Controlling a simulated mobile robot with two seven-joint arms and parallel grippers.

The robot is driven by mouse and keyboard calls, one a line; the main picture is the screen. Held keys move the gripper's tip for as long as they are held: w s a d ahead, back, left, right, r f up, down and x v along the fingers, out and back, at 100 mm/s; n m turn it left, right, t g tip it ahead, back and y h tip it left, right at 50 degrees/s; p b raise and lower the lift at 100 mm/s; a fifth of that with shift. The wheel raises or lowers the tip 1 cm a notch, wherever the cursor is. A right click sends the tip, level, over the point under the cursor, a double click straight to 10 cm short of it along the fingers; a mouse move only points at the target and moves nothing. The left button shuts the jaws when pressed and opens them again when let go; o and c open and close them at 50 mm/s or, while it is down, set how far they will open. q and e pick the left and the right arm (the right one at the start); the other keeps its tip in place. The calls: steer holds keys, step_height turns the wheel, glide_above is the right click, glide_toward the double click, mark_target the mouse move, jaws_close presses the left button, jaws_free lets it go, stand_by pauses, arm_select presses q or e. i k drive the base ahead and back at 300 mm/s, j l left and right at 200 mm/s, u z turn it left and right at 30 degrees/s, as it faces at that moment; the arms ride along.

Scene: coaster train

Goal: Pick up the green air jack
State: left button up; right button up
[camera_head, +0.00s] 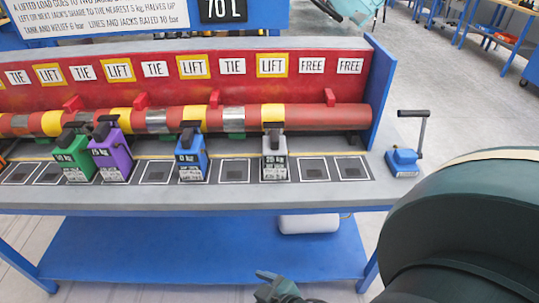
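The green air jack (73,162) stands upright on the bench at the left, in a marked square beneath the red bar. Its white label reads 50 kg or similar; the print is small. A purple jack (111,160) stands close at its right. My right arm fills the lower right. A dark green gripper part, apparently of my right gripper (272,284), shows at the bottom edge, low in front of the bench and far from the green jack. Its fingers are mostly cut off. My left gripper is out of view.
A blue jack (191,160) and a grey jack (275,160) stand farther right on the bench (220,198). A blue hand-crank unit (404,161) is at the right end. The red bar (330,118) runs behind. Floor is open in front.

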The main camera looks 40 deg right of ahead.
mark_target(72, 153)
steer(key=z, duration=0.6)
steer(key=i+j+z, duration=0.1)
steer(key=j+z, duration=0.45)
steer(key=z, duration=0.2)
steer(key=j+z, duration=0.55)
steer(key=j, duration=0.3)
steer(key=k+j+z, duration=0.2)
steer(key=j, duration=0.3)
steer(key=i+j, duration=0.05)
